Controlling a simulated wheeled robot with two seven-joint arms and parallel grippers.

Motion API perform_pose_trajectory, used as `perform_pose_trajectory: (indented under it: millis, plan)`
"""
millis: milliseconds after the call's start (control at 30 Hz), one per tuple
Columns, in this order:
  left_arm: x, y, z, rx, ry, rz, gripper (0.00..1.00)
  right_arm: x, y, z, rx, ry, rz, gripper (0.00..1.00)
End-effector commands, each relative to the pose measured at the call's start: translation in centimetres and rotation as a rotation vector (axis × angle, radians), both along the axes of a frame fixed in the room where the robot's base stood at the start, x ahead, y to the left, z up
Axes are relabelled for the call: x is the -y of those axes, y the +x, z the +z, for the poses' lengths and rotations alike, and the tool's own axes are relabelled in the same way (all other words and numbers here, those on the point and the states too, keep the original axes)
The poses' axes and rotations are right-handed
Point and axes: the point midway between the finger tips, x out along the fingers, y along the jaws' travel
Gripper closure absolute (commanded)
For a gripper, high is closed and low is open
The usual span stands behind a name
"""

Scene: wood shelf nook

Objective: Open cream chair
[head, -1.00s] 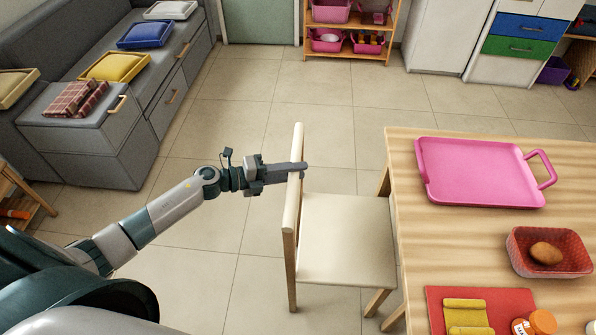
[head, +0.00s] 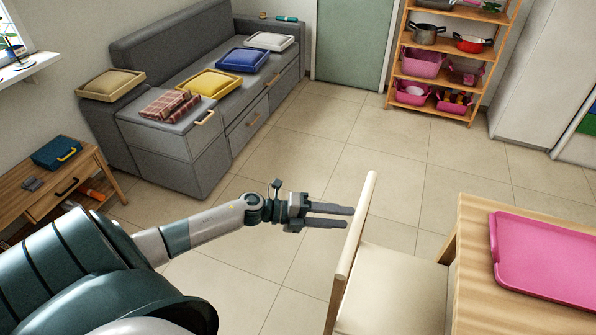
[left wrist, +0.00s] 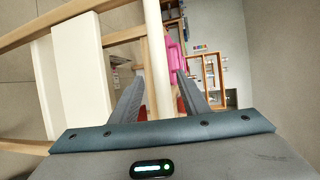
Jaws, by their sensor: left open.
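The cream chair (head: 392,288) stands at the left side of the wooden table, its backrest rail (head: 362,208) toward my left arm. My left gripper (head: 352,217) is open, its two fingers pointing right, with the tips close to the left side of the backrest. I cannot tell whether they touch it. In the left wrist view, the pale rail (left wrist: 155,60) runs down the picture between the two spread fingers (left wrist: 160,95), and the chair's seat (left wrist: 82,85) lies to the left. The chair's lower legs are cut off in the head view. My right gripper is out of view.
The wooden table (head: 475,255) with a pink tray (head: 545,262) is close to the chair's right. A grey sofa (head: 180,150) with cushions stands at the back left, a shelf (head: 443,65) at the back. Tiled floor (head: 330,150) between them is clear.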

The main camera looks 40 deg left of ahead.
Motion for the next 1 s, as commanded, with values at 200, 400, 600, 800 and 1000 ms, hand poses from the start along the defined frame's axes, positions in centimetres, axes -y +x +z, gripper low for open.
perform_pose_trajectory:
  millis: [200, 400, 600, 800, 1000]
  plan:
    - [-3.5, -3.1, 0.6, -0.005, 0.001, 0.001, 0.58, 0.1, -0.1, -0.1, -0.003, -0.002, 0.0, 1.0]
    - [-6.3, -5.5, 1.4, -0.003, 0.001, 0.002, 0.58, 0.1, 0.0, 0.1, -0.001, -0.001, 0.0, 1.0]
    - [-8.1, -7.0, 1.9, -0.002, 0.0, 0.002, 0.58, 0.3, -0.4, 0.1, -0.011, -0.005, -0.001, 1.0]
    - [-8.8, -7.6, 2.1, -0.001, -0.001, 0.001, 0.58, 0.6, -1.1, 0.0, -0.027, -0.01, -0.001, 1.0]
    - [-8.8, -7.6, 2.1, -0.001, -0.001, 0.001, 0.58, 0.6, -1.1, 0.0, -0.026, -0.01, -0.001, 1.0]
